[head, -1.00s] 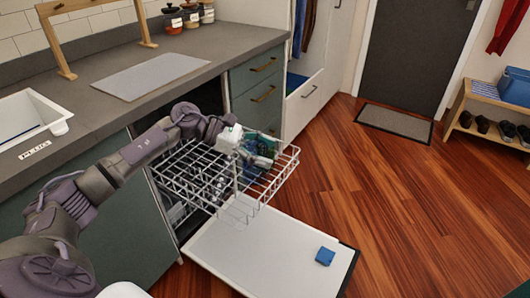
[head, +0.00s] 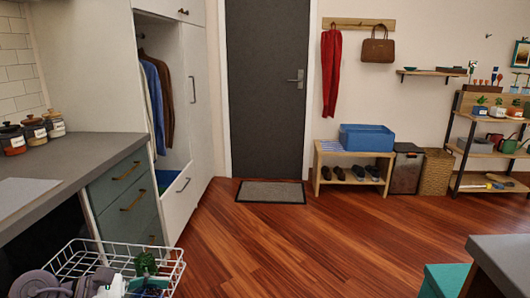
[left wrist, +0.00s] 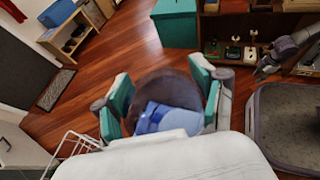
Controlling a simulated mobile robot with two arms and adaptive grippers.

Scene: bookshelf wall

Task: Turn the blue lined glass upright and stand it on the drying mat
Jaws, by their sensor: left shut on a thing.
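My left gripper (head: 148,275) is low at the left of the head view, over the white dish rack (head: 172,262). In the left wrist view its teal pads (left wrist: 162,95) are shut on the blue lined glass (left wrist: 160,117), which shows blue with a paler band. A dark round shape lies behind it; I cannot tell whether it belongs to the glass. The glass's tilt is unclear. The drying mat (head: 22,194) lies flat and bare on the counter, cut by the left edge. My right gripper (left wrist: 266,68) shows small and dark in the left wrist view; its jaws are unclear.
The grey counter (head: 85,150) holds several jars (head: 32,130) at the back. Green drawers (head: 128,200) stand beyond the rack. A bench with a blue bin (head: 366,138) stands by the far wall. The wooden floor in the middle is clear. A table corner (head: 500,262) is at lower right.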

